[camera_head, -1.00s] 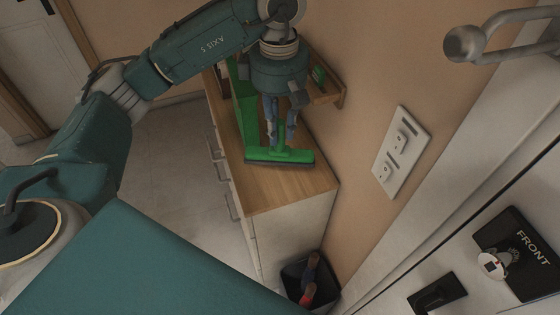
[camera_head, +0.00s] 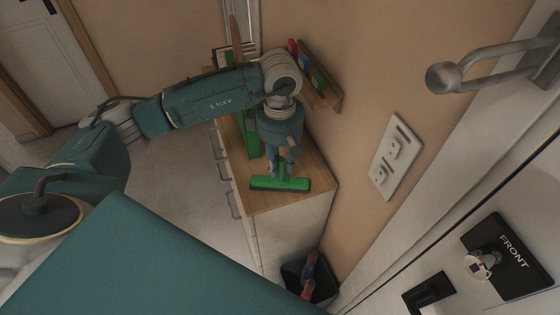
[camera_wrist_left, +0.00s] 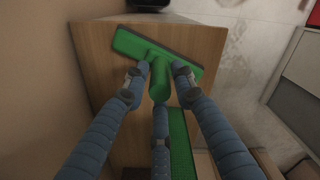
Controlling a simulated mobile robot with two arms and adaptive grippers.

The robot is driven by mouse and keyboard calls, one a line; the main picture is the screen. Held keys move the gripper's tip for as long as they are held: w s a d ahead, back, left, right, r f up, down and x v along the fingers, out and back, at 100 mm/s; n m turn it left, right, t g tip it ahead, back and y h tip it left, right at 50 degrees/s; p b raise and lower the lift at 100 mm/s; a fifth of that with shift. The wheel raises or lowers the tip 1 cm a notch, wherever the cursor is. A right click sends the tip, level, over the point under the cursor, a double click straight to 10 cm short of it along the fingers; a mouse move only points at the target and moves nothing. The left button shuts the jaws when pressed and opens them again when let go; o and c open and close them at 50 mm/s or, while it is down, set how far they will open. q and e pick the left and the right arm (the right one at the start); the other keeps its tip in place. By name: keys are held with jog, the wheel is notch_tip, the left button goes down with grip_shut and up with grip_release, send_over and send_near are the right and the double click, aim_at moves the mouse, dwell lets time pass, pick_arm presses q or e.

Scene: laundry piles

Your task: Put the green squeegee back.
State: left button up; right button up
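The green squeegee (camera_head: 280,184) is at the front end of the wooden cabinet top (camera_head: 262,203), its wide head crosswise and its handle up. My left gripper (camera_head: 283,165) comes down from above, its blue fingers around the handle. In the left wrist view, the squeegee head (camera_wrist_left: 155,52) lies beyond the fingertips, and the handle sits between the fingers of my left gripper (camera_wrist_left: 158,82). Whether the head touches the cabinet top or hangs just above it, I cannot tell. My right gripper is not in view.
A small wooden wall shelf (camera_head: 325,101) holds coloured items. A white plate with hook-like fittings (camera_head: 396,156) is on the right wall. A dark bin (camera_head: 322,291) stands below the cabinet's front.

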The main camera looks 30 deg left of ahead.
pick_arm(q)
jog(key=shift+o, duration=0.8)
jog(key=shift+r, duration=0.2)
notch_tip(320, 180, up, 11)
jog(key=b, duration=0.3)
jog(key=shift+f+b, duration=0.2)
jog(key=shift+b, duration=0.2)
jog(key=shift+r, duration=0.55)
